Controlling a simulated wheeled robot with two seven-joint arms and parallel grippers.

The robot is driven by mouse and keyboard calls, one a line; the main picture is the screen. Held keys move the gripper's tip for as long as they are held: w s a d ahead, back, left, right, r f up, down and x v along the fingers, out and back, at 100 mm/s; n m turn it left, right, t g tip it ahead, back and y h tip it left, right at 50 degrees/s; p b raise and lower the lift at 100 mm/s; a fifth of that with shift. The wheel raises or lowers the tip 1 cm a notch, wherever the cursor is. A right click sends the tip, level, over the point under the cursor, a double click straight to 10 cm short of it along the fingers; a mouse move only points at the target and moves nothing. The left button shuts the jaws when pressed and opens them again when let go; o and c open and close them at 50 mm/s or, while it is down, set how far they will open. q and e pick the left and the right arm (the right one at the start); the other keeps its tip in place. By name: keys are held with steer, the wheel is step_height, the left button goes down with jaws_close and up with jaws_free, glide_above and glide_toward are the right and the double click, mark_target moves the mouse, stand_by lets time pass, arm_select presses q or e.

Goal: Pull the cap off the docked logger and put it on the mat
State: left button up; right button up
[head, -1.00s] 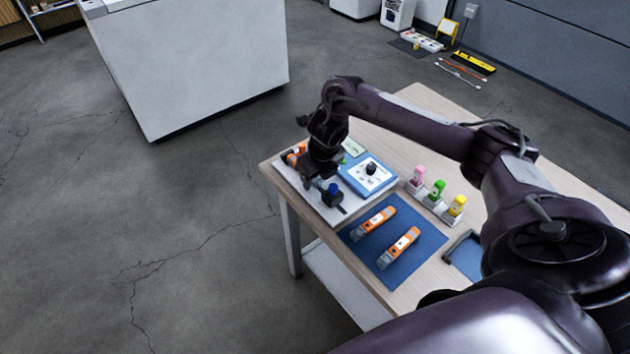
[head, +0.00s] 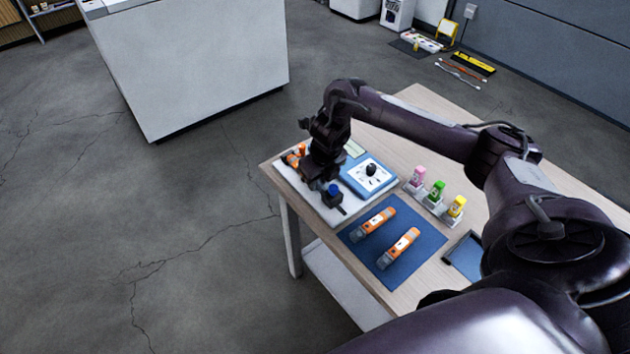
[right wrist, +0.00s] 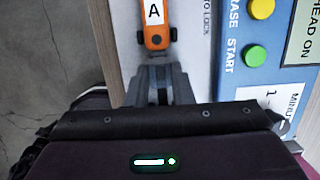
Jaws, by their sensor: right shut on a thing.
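The docked logger (right wrist: 157,28), orange with a white "A" label, lies on the white board (right wrist: 196,40) in the right wrist view. In the head view only bits of its orange (head: 292,159) show beside my right gripper (head: 320,172). In the wrist view my right gripper (right wrist: 160,90) is shut at the logger's near end, on what seems to be its grey cap. The fingers hide most of the cap, so I cannot tell whether it is still seated. The blue mat (head: 424,240) holds two orange loggers (head: 374,224) (head: 400,248) with grey ends. My left gripper is out of view.
A blue-topped dark knob (head: 333,192) stands on the board near my right gripper. A blue-and-white timer box (head: 368,178) is right of it. Pink, green and yellow bottles (head: 437,192) stand behind the mat. A blue tray (head: 466,258) lies right. The mat's right part is bare.

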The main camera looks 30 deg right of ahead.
steer(key=shift+s+d+p, duration=0.1)
steer(key=shift+s+p, duration=0.25)
steer(key=shift+s, duration=0.6)
stand_by(0.3)
stand_by(0.3)
steer(key=shift+r+p, duration=2.25)
steer(key=shift+r, duration=0.55)
steer(key=shift+w, duration=0.1)
